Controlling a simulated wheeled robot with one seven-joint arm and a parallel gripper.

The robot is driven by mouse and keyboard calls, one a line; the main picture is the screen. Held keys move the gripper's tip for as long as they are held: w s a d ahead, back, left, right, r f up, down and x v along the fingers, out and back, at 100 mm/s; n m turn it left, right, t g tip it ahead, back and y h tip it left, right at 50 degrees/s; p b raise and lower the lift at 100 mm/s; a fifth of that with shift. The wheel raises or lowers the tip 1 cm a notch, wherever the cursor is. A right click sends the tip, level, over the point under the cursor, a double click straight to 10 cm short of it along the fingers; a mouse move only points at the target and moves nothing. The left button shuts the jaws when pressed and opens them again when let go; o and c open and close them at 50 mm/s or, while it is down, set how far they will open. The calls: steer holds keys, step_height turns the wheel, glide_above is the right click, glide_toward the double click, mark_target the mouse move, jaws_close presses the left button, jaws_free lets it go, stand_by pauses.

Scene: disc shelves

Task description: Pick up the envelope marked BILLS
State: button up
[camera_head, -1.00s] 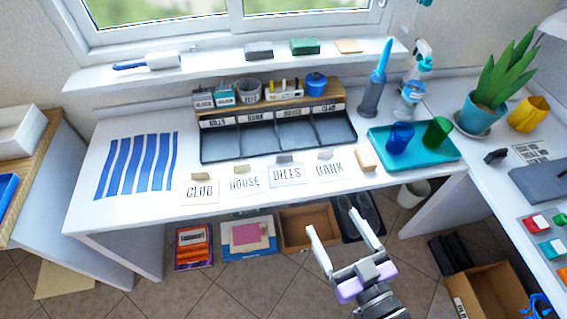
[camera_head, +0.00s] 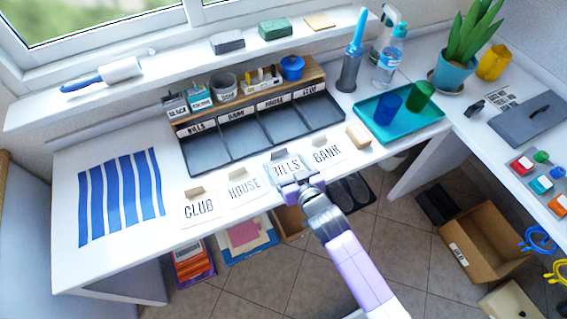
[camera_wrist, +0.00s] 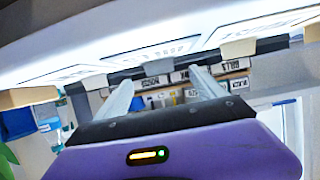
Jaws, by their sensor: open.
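The BILLS envelope (camera_head: 287,165) lies on the white desk near its front edge, between the HOUSE envelope (camera_head: 243,186) and the BANK envelope (camera_head: 326,153). It has a grey tab at its back edge. My gripper (camera_head: 298,180) is at the front edge of the BILLS envelope and hides part of it. In the wrist view the two fingers (camera_wrist: 163,88) are spread apart with nothing held. The grey tab (camera_wrist: 158,67) shows beyond and between them, on the BILLS envelope (camera_wrist: 150,49). I cannot tell whether the fingers touch the envelope.
The CLUB envelope (camera_head: 199,206) lies at the left end of the row. Behind the row stands a black divided tray (camera_head: 208,163) with labels. A tan block (camera_head: 358,136) and a teal tray (camera_head: 424,127) are to the right. Blue-striped paper lies left.

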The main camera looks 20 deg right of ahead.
mark_target(279, 152)
steer(key=shift+r+p+x, duration=0.15)
steer(key=shift+p+x, duration=0.05)
steer(key=shift+x, duration=1.35)
steer(key=shift+r+p+x, duration=0.1)
steer(key=shift+p+x, duration=0.1)
steer(key=shift+x, duration=1.4)
steer(key=shift+w+d, duration=0.1)
steer(key=c, duration=1.4)
